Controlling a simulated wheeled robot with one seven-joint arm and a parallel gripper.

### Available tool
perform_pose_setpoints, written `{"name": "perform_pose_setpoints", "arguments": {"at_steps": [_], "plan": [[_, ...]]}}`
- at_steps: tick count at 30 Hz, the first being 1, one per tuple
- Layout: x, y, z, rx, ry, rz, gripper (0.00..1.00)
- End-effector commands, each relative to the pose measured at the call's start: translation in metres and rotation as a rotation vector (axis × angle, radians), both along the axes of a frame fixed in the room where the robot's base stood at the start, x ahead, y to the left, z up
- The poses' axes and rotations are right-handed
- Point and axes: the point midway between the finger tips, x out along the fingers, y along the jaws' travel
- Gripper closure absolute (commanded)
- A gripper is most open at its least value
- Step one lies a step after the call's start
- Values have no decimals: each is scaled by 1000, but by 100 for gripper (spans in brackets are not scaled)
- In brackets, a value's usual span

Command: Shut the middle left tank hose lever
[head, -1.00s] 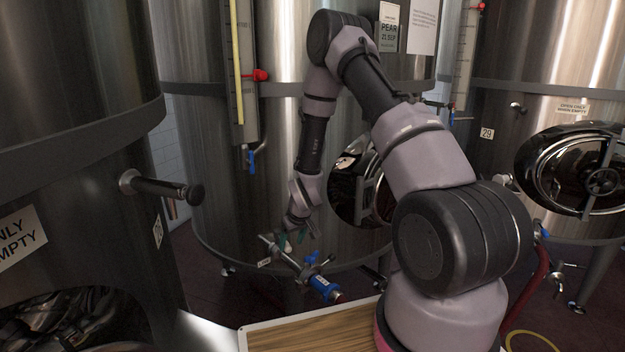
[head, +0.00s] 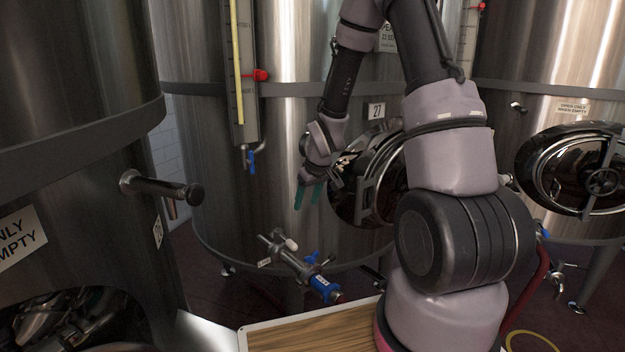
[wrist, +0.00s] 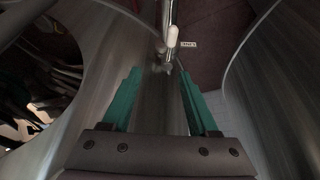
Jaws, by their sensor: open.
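The middle tank (head: 225,190) carries a hose outlet pipe low on its front. A lever with a white grip (head: 291,244) sits on this pipe, near the tank. A blue-handled lever (head: 312,257) and a blue coupling (head: 325,288) are further out on it. In the wrist view the white grip (wrist: 172,37) lies beyond the fingertips, close along the pipe. My gripper (head: 307,201) is open and empty, above the pipe and apart from it, with its teal fingers pointing down. In the wrist view my gripper (wrist: 159,74) has nothing between its fingers.
A round hatch (head: 372,185) is just right of my gripper. A sight gauge with a small blue valve (head: 251,160) hangs to the left. Another tank's pipe stub (head: 160,188) juts out at left. A wooden surface (head: 310,335) is below.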

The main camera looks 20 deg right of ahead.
Motion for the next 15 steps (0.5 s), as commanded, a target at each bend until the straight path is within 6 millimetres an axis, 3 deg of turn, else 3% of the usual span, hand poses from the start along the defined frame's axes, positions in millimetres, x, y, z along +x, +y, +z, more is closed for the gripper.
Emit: {"name": "perform_pose_setpoints", "arguments": {"at_steps": [6, 15], "plan": [[-7, -7, 42, 2, -15, -58, 40], [-14, -13, 69, 7, -21, -103, 40]]}}
